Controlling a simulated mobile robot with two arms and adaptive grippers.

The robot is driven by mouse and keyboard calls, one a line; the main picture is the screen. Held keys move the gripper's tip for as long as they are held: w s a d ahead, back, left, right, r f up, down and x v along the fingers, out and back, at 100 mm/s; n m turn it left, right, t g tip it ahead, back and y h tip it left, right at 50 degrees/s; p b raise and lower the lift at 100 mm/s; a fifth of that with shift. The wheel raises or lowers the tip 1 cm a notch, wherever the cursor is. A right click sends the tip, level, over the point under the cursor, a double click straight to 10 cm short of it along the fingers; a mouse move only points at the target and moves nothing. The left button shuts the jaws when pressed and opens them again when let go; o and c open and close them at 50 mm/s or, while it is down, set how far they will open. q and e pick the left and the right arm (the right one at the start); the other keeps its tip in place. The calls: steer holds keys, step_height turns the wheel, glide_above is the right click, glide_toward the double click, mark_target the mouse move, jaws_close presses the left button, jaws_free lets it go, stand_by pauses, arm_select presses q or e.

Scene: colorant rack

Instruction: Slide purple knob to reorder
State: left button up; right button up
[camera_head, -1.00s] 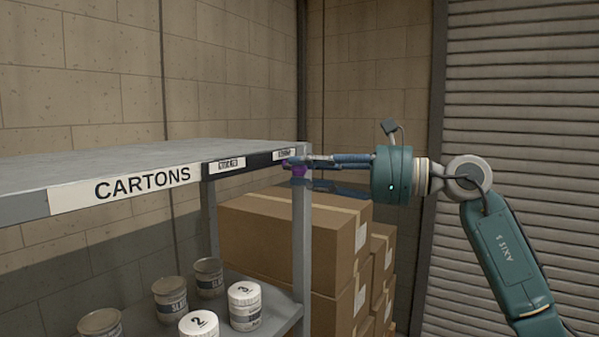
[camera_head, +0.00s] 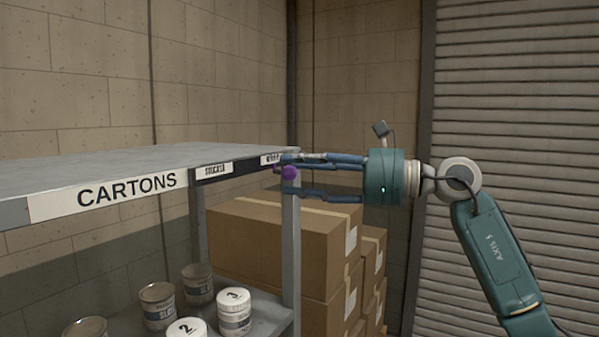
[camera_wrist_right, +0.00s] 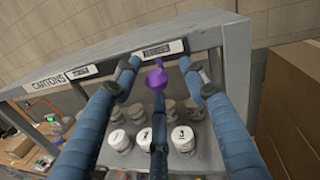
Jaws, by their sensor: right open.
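The purple knob (camera_head: 289,172) is at the right end of the dark strip (camera_head: 241,167) on the shelf's front edge. In the right wrist view the knob (camera_wrist_right: 157,75) sits just below the right-hand label (camera_wrist_right: 158,50), which seems to read REORDER. A second white label (camera_head: 219,169) is further left on the strip. My right gripper (camera_head: 284,175) is open, its fingers spread above and below the knob. In the wrist view, the fingers (camera_wrist_right: 160,85) lie around the knob with visible gaps; contact cannot be told. My left gripper is out of view.
The shelf (camera_head: 130,164) carries a CARTONS sign (camera_head: 127,189). Several cans (camera_head: 234,312) stand on the lower shelf. Stacked cardboard boxes (camera_head: 280,240) are behind the shelf post (camera_head: 291,250), close below my right gripper. A ribbed shutter (camera_head: 520,100) is at the right.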

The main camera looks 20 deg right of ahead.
steer(key=v, duration=1.1)
steer(key=shift+s+d, duration=0.2)
steer(key=shift+d, duration=0.15)
